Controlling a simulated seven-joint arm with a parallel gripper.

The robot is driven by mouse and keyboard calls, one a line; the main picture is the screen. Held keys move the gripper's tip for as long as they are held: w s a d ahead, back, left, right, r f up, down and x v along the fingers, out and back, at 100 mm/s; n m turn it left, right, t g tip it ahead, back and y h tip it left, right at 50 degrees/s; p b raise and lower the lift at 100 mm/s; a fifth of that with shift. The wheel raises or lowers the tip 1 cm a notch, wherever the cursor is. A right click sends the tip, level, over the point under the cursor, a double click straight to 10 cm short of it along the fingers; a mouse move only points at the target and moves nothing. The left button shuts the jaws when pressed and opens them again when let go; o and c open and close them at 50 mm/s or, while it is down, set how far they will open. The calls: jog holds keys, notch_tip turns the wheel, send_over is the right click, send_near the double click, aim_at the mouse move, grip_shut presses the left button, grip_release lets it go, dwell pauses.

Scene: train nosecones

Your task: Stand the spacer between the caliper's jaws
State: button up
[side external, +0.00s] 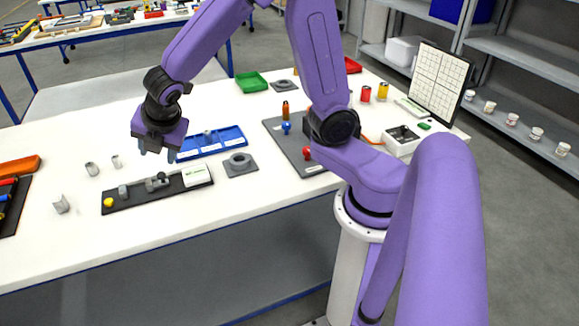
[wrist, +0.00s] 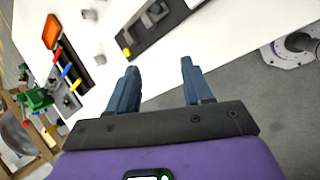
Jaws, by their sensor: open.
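The caliper (side external: 140,193) appears to be the black bar with a yellow knob, two grey jaw blocks and a white box at its right end. Part of it shows at the top of the wrist view (wrist: 170,22). Small grey pieces lie to its left: a ring-like one (side external: 91,169), a smaller one (side external: 116,161) and an angled one (side external: 61,204). I cannot tell which is the spacer. No grey piece shows clearly between the jaws. My gripper (side external: 157,151) hangs above the table behind the caliper, open and empty; its spread fingers also show in the wrist view (wrist: 160,82).
A blue tray (side external: 210,143) and a grey block with a round hole (side external: 240,164) stand behind and right of the caliper. A dark board with coloured pegs (side external: 300,150) is farther right. An orange tray (side external: 19,167) lies at the left edge. White table around the caliper's front is clear.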

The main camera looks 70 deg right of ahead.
jog(key=s+m+g+y, duration=0.1)
jog(key=s+m, duration=0.3)
jog(key=s, duration=0.8)
jog(key=shift+s+d+r+g, duration=0.3)
jog(key=shift+d+g, duration=0.1)
jog(key=shift+g, duration=0.2)
jog(key=shift+o, duration=0.5)
jog(key=s+d+m+g, duration=0.1)
jog(key=s+m, duration=0.1)
jog(key=s, duration=0.5)
jog(key=s+d+m+g+y, duration=0.1)
jog(key=s+d+m+g, duration=0.1)
jog(key=s, duration=0.6)
jog(key=shift+f+m, duration=0.15)
jog(key=shift+m, duration=0.25)
